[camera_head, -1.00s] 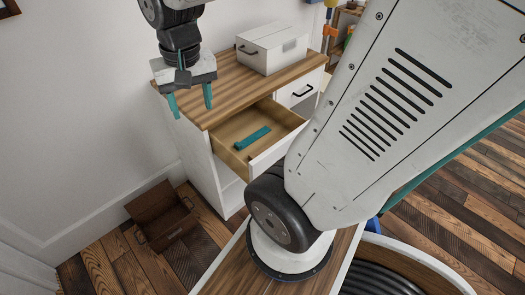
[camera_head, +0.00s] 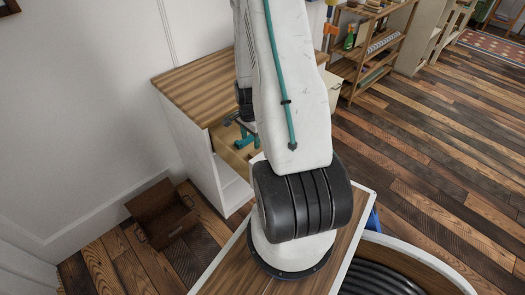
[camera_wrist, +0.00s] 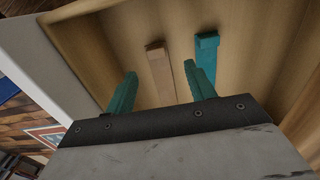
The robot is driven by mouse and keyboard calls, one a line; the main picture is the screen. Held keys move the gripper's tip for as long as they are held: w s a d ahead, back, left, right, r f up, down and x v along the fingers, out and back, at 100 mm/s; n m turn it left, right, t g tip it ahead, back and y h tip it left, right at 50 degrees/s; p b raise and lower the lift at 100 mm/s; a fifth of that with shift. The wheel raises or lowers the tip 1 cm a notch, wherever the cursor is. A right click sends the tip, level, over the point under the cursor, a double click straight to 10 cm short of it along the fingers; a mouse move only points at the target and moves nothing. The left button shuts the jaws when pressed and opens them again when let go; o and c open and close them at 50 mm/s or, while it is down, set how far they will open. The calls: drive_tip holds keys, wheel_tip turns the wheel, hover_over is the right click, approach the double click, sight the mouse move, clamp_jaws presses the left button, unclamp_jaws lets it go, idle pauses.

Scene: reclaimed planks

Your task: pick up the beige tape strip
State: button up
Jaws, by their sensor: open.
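The beige tape strip (camera_wrist: 161,75) lies in the open drawer (camera_wrist: 84,50), seen in the wrist view. It shows between the two teal fingers of my gripper (camera_wrist: 160,71), which is open and empty. The strip's near end is hidden behind the gripper body. A teal strip (camera_wrist: 208,55) lies in the drawer to the right of the beige one, partly behind the right finger. In the head view my gripper (camera_head: 244,134) is over or inside the drawer (camera_head: 232,158), and my arm hides most of the drawer and the strips.
The wooden-topped cabinet (camera_head: 190,88) stands against the wall. The drawer walls are close around my gripper. A brown open box (camera_head: 162,213) lies on the floor at left. A shelf unit (camera_head: 372,55) stands at the back right. Open plank floor is at right.

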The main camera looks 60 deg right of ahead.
sight(253, 154)
drive_tip(key=f, duration=0.7)
drive_tip(key=shift+s+f, duration=0.35)
drive_tip(key=shift+s, duration=0.05)
drive_tip(key=c, duration=1)
